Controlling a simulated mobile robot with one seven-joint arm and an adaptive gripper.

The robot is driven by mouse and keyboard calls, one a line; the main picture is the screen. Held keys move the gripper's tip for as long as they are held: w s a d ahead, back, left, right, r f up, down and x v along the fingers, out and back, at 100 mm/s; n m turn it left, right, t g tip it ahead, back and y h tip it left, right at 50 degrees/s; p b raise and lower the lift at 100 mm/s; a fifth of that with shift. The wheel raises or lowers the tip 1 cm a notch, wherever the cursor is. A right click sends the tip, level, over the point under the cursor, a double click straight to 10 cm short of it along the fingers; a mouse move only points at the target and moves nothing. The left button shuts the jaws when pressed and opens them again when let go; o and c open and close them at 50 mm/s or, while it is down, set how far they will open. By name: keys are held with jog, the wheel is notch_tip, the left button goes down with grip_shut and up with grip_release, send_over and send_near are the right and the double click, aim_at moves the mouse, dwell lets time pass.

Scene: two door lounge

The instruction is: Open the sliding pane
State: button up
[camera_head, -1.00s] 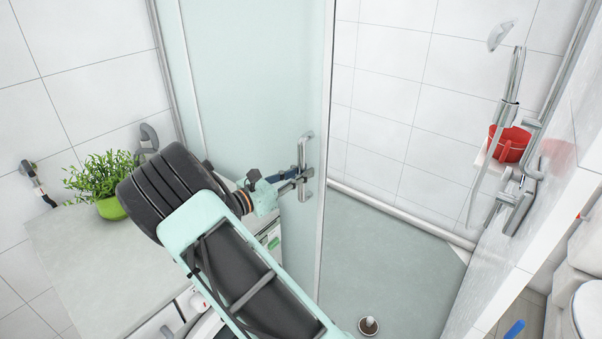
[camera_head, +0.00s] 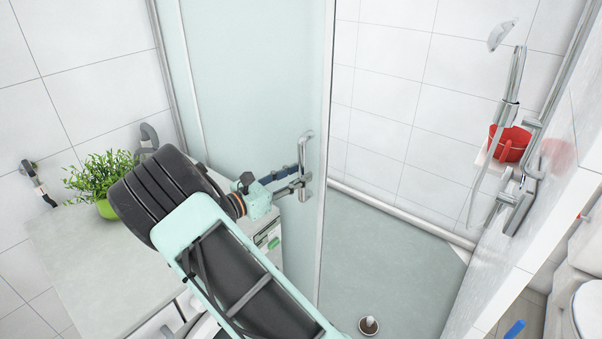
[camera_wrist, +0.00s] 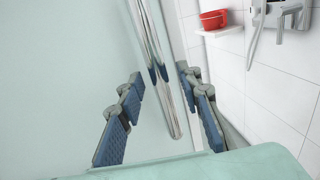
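The sliding pane (camera_head: 262,85) is a pale green glass shower panel with a metal edge strip, standing left of a wide opening into the shower. Its chrome upright handle (camera_head: 302,155) is near the pane's right edge. In the wrist view the handle (camera_wrist: 153,45) runs down between my gripper's fingers. My gripper (camera_wrist: 160,76) is open, with one blue-padded finger on each side of the handle and visible gaps between. In the head view my gripper (camera_head: 287,184) is at the handle's lower part; its fingertips are partly hidden there.
A counter (camera_head: 95,260) with a green potted plant (camera_head: 104,175) stands left of the pane. A red container (camera_head: 510,143) sits on a shelf beside the shower fittings at right. The shower floor (camera_head: 395,250) is clear apart from a small round object (camera_head: 368,325).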

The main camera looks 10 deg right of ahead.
jog(key=v, duration=1)
jog(key=shift+a, duration=0.15)
jog(key=shift+r, duration=0.1)
